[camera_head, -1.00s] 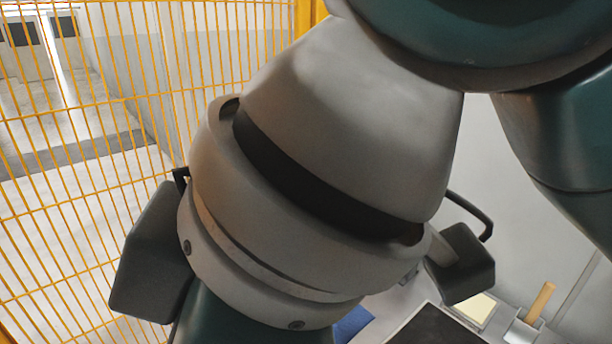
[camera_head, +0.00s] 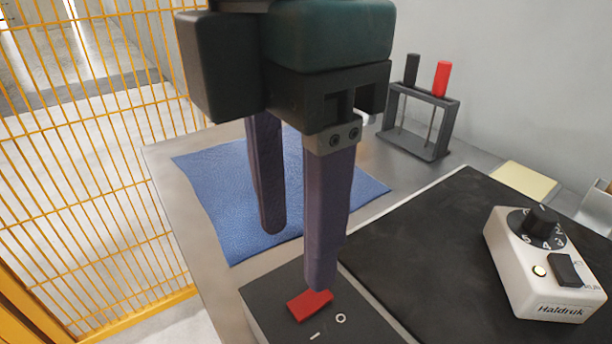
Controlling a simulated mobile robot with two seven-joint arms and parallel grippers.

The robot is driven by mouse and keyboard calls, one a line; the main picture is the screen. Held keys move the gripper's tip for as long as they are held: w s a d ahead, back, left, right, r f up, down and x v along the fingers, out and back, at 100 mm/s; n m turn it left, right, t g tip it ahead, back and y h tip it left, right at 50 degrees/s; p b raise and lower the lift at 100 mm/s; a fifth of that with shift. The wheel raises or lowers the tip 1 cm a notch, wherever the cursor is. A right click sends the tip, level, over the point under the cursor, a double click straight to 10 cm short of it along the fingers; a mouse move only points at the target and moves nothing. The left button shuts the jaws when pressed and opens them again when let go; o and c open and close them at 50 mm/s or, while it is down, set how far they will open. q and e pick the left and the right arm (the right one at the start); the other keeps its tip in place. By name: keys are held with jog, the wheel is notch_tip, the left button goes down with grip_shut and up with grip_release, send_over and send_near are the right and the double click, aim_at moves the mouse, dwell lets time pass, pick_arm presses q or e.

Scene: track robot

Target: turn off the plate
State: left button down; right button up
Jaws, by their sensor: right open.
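A red rocker switch (camera_head: 309,306) sits on a dark box (camera_head: 265,305) at the bottom of the head view, next to a line mark and a circle mark. My right gripper (camera_head: 296,258) points down, open, with nothing seen between its fingers. Its nearer fingertip is just over the back edge of the switch and hides part of it; I cannot tell if they touch. A white Haldruk control unit (camera_head: 530,297) has a dial, a black switch and a lit yellowish lamp. It stands on a flat black surface (camera_head: 430,240). I cannot tell which part is the plate. My left gripper is not in view.
A blue cloth (camera_head: 215,190) lies on the metal table (camera_head: 165,165) behind my gripper. A rack (camera_head: 420,152) holds a black-handled and a red-handled tool. A pale yellow pad (camera_head: 522,182) lies behind the black surface. A yellow wire fence (camera_head: 85,200) stands on the left.

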aim_at(297, 309)
notch_tip(297, 309, down, 7)
jog(key=shift+f+b, duration=0.1)
jog(key=shift+b, duration=0.7)
grip_shut()
